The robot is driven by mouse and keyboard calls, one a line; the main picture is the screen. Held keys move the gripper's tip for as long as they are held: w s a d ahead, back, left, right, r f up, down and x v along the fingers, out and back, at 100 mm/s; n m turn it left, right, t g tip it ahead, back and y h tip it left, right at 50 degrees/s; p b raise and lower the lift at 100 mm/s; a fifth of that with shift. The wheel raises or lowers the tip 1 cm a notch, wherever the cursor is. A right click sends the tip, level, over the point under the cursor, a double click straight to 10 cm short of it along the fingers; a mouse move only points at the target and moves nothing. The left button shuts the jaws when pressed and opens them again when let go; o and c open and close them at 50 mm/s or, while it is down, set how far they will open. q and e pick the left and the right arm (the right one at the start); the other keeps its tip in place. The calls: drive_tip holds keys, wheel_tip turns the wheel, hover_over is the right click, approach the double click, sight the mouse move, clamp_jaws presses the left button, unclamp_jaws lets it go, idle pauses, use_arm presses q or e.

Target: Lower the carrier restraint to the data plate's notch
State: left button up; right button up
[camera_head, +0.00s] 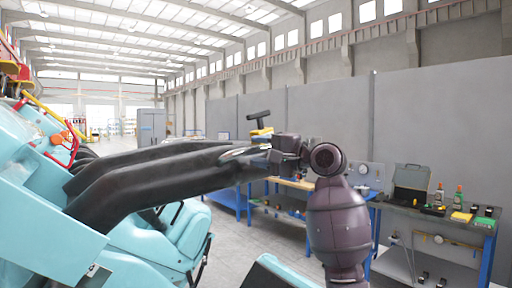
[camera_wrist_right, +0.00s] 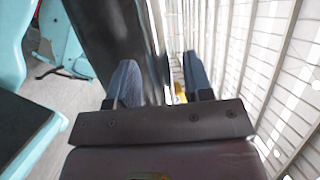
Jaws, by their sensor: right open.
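The carrier restraint (camera_head: 150,178) is a pair of thick black padded bars. It reaches out from the turquoise carrier (camera_head: 45,215) at the left, raised and roughly level. My right gripper (camera_head: 268,152) is at the restraint's far right end. In the right wrist view the open fingers (camera_wrist_right: 160,82) are apart, with the black restraint (camera_wrist_right: 108,30) running up close to them. I cannot tell whether the fingers touch it. A small yellow part (camera_wrist_right: 180,92) shows beyond the fingers. I cannot make out the data plate or its notch. My left gripper is not in view.
A black T-shaped handle on a yellow base (camera_head: 260,124) shows just above my right gripper. A workbench (camera_head: 435,212) with a case, bottles and small items stands at the right. More turquoise seat parts (camera_head: 165,235) are below the restraint. Grey floor is open between.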

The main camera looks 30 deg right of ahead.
drive_tip(key=shift+w+a, duration=0.25)
drive_tip(key=shift+w, duration=0.25)
clamp_jaws()
